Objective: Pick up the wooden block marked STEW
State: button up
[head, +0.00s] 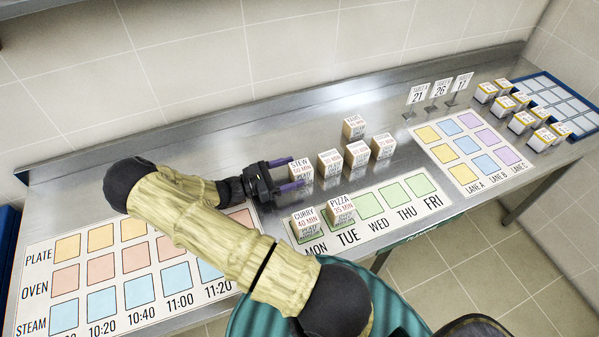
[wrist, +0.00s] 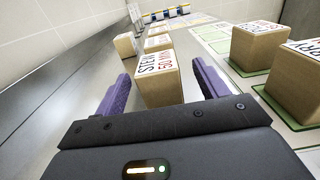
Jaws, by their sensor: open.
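The wooden block marked STEW (head: 301,171) stands upright on the steel counter, at the left end of a loose group of blocks. In the wrist view the STEW block (wrist: 158,82) is straight ahead, near the tips of the purple fingers. My gripper (head: 291,174) is open and low over the counter, pointing at the block from the left. In the wrist view my gripper (wrist: 160,85) has one finger on each side of the block's near end, with a gap visible on both sides. I cannot tell exactly how deep the block is between them.
The CURRY block (head: 305,222) and PIZZA block (head: 340,210) stand on the weekday mat (head: 393,203) in front. Several other blocks, including one nearby (head: 329,163), stand right of STEW. A backsplash (head: 200,118) runs behind. Clear steel lies left of the block (wrist: 75,110).

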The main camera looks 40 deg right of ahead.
aim_at(307, 164)
jog(key=p+x, duration=0.1)
jog(key=x, duration=0.1)
jog(key=r+p+x, duration=0.1)
jog(key=x, duration=0.1)
jog(key=shift+w+d, duration=0.1)
jog(key=shift+d, duration=0.2)
jog(key=shift+d+f, duration=0.15)
jog(key=shift+d, duration=0.05)
jog(key=c, duration=1.1)
jog(key=shift+c, duration=0.2)
notch_tip(307, 164, up, 10)
jog(key=shift+r+b, duration=0.1)
jog(key=shift+b, duration=0.65)
